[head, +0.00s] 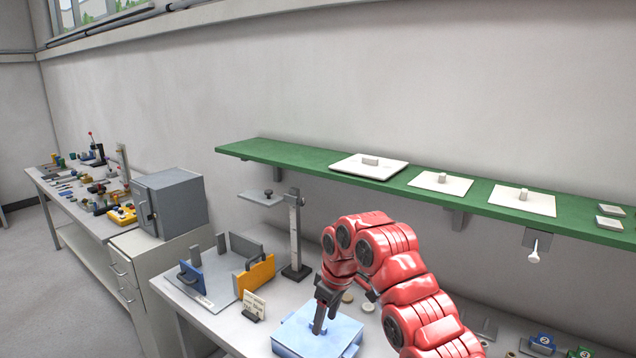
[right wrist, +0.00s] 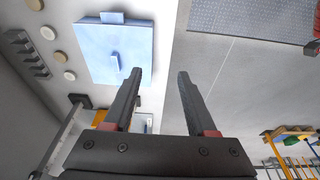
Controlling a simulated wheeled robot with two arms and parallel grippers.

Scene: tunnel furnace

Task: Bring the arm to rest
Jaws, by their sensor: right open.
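My right arm is red and reaches in from the lower right of the head view, bent over the workbench. Its right gripper (head: 322,312) points down in front of, or just above, a light blue square block (head: 330,338); I cannot tell the gap. In the right wrist view the gripper (right wrist: 158,78) is open, with two dark fingers apart and nothing between them. The blue block (right wrist: 100,45) lies beyond the left fingertip there, with a small upright tab on it. My left gripper is not in view.
A green shelf (head: 300,157) with white plates runs along the wall above the bench. A grey stand (head: 295,235), a tray with blue and orange walls (head: 222,297) and a small sign (head: 254,305) stand left of the arm. The floor (right wrist: 235,60) is clear beside the bench.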

